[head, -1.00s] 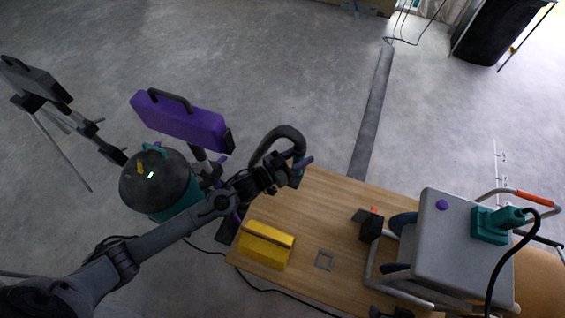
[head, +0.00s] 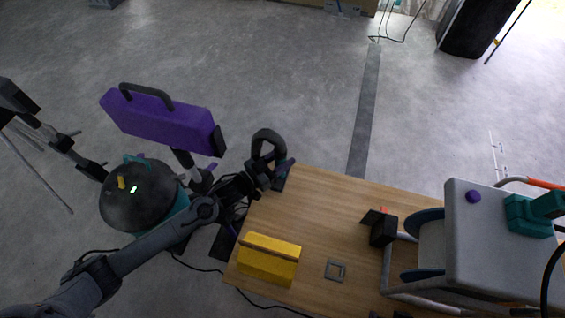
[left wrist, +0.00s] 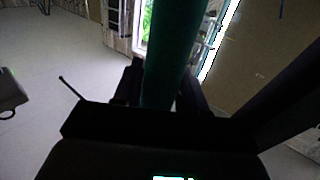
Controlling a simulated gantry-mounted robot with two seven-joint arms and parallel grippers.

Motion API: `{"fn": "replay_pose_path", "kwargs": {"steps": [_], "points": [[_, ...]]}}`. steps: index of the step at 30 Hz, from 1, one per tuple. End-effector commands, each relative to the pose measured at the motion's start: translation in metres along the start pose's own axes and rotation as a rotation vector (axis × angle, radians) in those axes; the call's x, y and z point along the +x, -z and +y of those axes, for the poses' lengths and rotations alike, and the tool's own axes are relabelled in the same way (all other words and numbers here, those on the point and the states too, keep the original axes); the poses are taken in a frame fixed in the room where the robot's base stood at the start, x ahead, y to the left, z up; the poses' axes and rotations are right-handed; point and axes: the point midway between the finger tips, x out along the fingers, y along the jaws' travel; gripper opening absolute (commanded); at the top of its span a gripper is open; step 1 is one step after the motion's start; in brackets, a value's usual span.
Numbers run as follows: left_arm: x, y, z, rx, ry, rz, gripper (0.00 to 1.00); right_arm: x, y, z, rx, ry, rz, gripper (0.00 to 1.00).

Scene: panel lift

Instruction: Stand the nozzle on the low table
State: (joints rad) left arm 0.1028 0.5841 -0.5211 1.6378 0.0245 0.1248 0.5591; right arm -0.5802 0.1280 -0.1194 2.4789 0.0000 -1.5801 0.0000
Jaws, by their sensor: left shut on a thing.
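The nozzle (head: 268,143) is a dark curved loop with a teal lower part. My left gripper (head: 272,178) is shut on it at the far left corner of the wooden low table (head: 340,205). The loop stands up above the fingers. In the left wrist view, a teal tube (left wrist: 168,55) runs up between the dark fingers of the left gripper (left wrist: 160,95). The nozzle's lower end is hidden by the gripper, so I cannot tell whether it touches the table. My right gripper is not in view.
On the table are a yellow box (head: 268,262), a small grey square frame (head: 335,270) and a black block (head: 383,230). A grey cart (head: 490,250) stands at the right. A purple case (head: 160,120) and a dark round canister (head: 138,200) are left of the table. The table's middle is bare.

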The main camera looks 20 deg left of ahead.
Motion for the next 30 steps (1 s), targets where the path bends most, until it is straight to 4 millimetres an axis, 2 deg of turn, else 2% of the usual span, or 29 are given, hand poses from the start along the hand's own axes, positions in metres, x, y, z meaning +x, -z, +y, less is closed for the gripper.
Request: {"fn": "replay_pose_path", "kwargs": {"steps": [1, 14, 15, 19, 20, 30], "points": [[0.0002, -0.0028, -0.0005, 0.001, 0.000, 0.003, 0.00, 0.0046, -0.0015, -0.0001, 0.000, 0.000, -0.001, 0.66], [0.0002, -0.0047, -0.0004, 0.000, 0.001, 0.003, 0.00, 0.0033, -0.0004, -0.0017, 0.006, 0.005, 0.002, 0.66], [-0.0001, -0.0054, -0.0003, 0.000, 0.000, 0.002, 0.44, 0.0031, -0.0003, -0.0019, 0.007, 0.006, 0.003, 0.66], [-0.0001, -0.0053, -0.0003, 0.000, 0.000, 0.001, 0.64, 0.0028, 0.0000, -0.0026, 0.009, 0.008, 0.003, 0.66], [-0.0002, -0.0053, -0.0003, 0.000, 0.000, 0.001, 0.67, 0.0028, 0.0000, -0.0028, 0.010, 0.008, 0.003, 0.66], [-0.0002, -0.0024, -0.0004, 0.001, 0.000, 0.001, 0.67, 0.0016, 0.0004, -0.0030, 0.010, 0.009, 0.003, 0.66]]}}
